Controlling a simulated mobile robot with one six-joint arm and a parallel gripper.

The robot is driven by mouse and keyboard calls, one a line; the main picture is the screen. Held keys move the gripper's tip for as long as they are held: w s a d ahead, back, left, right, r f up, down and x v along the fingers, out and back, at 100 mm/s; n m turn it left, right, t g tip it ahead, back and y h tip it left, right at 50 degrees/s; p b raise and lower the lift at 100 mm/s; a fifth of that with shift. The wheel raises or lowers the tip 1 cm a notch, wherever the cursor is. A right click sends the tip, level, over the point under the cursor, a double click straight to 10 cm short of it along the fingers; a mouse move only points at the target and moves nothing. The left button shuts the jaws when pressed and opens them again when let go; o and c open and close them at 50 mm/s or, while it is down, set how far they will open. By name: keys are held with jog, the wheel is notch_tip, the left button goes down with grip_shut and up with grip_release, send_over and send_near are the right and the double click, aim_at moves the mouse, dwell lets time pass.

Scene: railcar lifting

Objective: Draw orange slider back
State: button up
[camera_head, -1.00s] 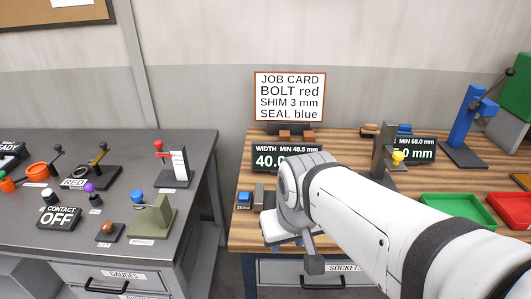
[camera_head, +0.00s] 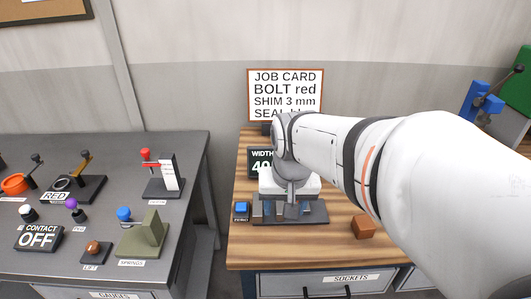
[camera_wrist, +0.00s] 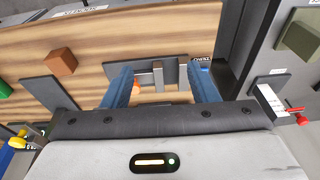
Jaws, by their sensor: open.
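A small orange piece (camera_wrist: 136,86), which looks like the orange slider, shows in the wrist view beside the left finger and is partly hidden by it. It sits by a dark base plate (camera_wrist: 117,71) with a grey upright post (camera_wrist: 158,75). My gripper (camera_wrist: 160,82) is open, its blue fingers apart on either side of the post. In the head view my gripper (camera_head: 287,208) is low over the same dark plate (camera_head: 315,215), and the orange piece is hidden there. I cannot tell whether a finger touches it.
A blue ZERO button (camera_head: 241,208) is left of the plate. A brown block (camera_head: 363,227) lies to the right on the wooden bench. A width display (camera_head: 258,157) stands behind, partly covered by my arm. The grey bench (camera_head: 180,215) at left holds levers and knobs.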

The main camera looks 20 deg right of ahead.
jog(key=w+d+f+m, duration=0.2)
jog(key=w+d+m, duration=0.1)
jog(key=w+d, duration=0.1)
jog(key=w+d+f+m+g, duration=0.1)
jog(key=w+d+f+m, duration=0.1)
jog(key=w, duration=0.3)
jog(key=w+d+f+m+g, duration=0.1)
jog(key=w+d+f+m, duration=0.1)
jog(key=w+d, duration=0.3)
jog(key=shift+d+m+p, duration=0.3)
jog(key=shift+m+p, duration=0.1)
jog(key=shift+m, duration=0.5)
jog(key=shift+d+f, duration=0.15)
jog(key=shift+f, duration=0.05)
notch_tip(320, 180, down, 8)
jog(key=shift+w+r+p, duration=0.1)
jog(key=shift+r+p, duration=0.1)
jog(key=shift+p, duration=0.25)
jog(key=shift+c, duration=0.4)
grip_shut()
